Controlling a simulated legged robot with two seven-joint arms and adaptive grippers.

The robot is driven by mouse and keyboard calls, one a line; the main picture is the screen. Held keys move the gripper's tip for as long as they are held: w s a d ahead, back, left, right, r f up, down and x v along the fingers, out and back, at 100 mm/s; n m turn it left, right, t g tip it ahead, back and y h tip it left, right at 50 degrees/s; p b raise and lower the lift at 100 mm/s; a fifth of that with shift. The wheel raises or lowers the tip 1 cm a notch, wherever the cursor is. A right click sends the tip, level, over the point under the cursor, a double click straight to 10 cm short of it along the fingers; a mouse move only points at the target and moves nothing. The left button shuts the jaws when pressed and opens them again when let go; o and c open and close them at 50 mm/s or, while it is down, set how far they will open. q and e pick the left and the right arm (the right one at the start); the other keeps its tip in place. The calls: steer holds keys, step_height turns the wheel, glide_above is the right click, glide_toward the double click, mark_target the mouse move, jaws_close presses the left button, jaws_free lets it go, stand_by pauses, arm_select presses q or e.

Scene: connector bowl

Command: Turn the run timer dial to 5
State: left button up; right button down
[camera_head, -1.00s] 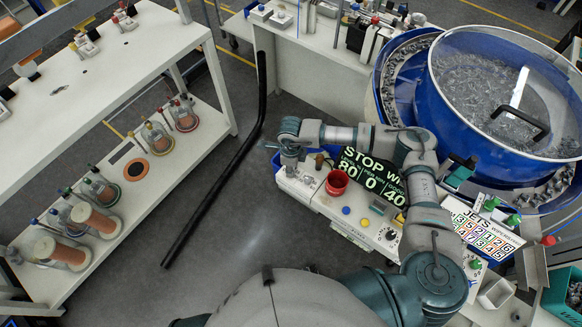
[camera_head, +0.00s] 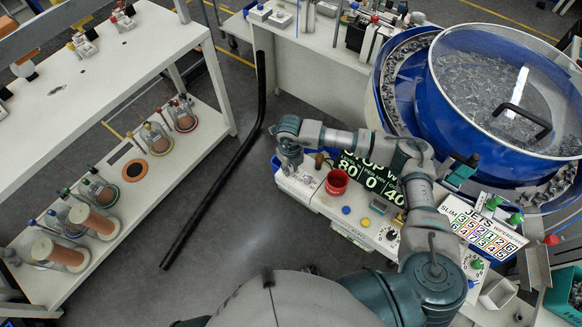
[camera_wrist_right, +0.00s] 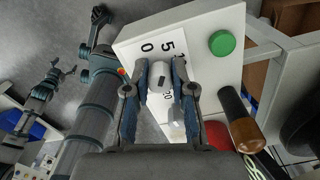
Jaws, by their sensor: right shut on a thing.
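The run timer dial (camera_wrist_right: 162,76) is a small light-grey knob with a dark mark, on a white panel with the printed numbers 0 and 5 beyond it and 20 nearer. My right gripper (camera_wrist_right: 160,68) has one finger on each side of the knob and is shut on it. In the head view my right gripper (camera_head: 290,166) is over the left end of the white control console (camera_head: 358,232); its fingertips and the dial are too small or covered to make out there. The exact pointing direction of the dial is unclear.
A green button (camera_wrist_right: 222,43) and a wooden handle (camera_wrist_right: 236,108) are close to the fingers. The blue bowl feeder (camera_head: 480,120) stands behind.

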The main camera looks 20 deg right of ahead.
steer(key=shift+w+r+m, duration=0.2)
steer(key=shift+w+m, duration=0.05)
steer(key=shift+m, duration=0.45)
steer(key=shift+w, duration=0.1)
steer(key=c, duration=1.2)
jaws_free()
steer(key=shift+o, duration=1.1)
steer(key=shift+f, duration=0.15)
step_height(320, 180, up, 12)
steer(key=shift+f, duration=0.1)
